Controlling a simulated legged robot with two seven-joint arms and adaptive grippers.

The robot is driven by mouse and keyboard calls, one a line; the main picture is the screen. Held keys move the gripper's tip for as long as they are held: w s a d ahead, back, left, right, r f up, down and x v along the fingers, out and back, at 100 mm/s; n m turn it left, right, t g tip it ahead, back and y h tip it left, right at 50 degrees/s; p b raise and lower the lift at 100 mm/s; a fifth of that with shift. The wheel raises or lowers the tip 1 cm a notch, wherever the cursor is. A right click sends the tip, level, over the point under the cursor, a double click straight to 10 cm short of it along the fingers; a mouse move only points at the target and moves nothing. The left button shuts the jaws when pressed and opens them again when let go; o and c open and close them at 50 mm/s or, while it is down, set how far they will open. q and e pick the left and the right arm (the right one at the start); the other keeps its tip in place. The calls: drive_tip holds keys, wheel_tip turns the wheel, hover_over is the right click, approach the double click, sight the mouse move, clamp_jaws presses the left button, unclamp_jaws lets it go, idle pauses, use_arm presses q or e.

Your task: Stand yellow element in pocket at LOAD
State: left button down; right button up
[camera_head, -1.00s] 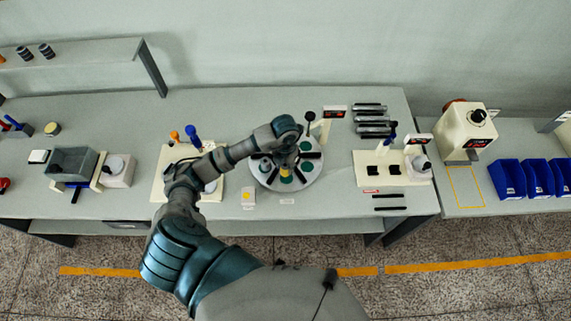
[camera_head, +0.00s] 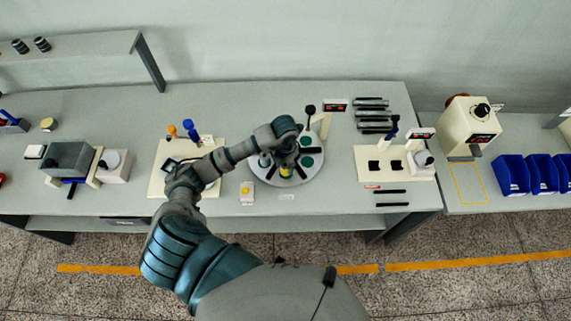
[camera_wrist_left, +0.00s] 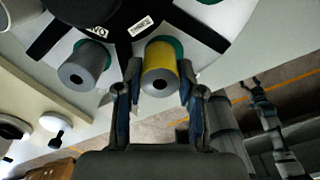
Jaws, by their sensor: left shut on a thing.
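The yellow element (camera_wrist_left: 158,68) is a short yellow cylinder with a grey end face and a dark centre hole. It shows as a small yellow spot in the head view (camera_head: 286,172). My left gripper (camera_wrist_left: 158,92) is shut on it, one finger on each side; in the head view the gripper (camera_head: 286,166) is over the front of the round turntable (camera_head: 317,172). A green pocket shows behind the element's far end; I cannot tell whether it is fully seated. A grey element (camera_wrist_left: 83,68) stands at the neighbouring green pocket. The LOAD label is not readable. My right gripper is not in view.
Black dividers separate the turntable's pockets, and a black-knobbed lever (camera_head: 310,110) stands behind it. A small box with a yellow button (camera_head: 246,191) is at its front left. A cream fixture (camera_head: 395,166) is to the right. The table's front edge is close.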

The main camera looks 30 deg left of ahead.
sight(287, 165)
use_arm(q)
drive_tip(key=shift+d+f, duration=0.25)
drive_tip(key=c, duration=0.6)
unclamp_jaws()
drive_tip(key=shift+d+r, duration=0.1)
drive_tip(key=shift+c, duration=0.2)
drive_tip(key=shift+r, duration=0.2)
wheel_tip(287, 165, up, 12)
drive_tip(key=shift+f, duration=0.25)
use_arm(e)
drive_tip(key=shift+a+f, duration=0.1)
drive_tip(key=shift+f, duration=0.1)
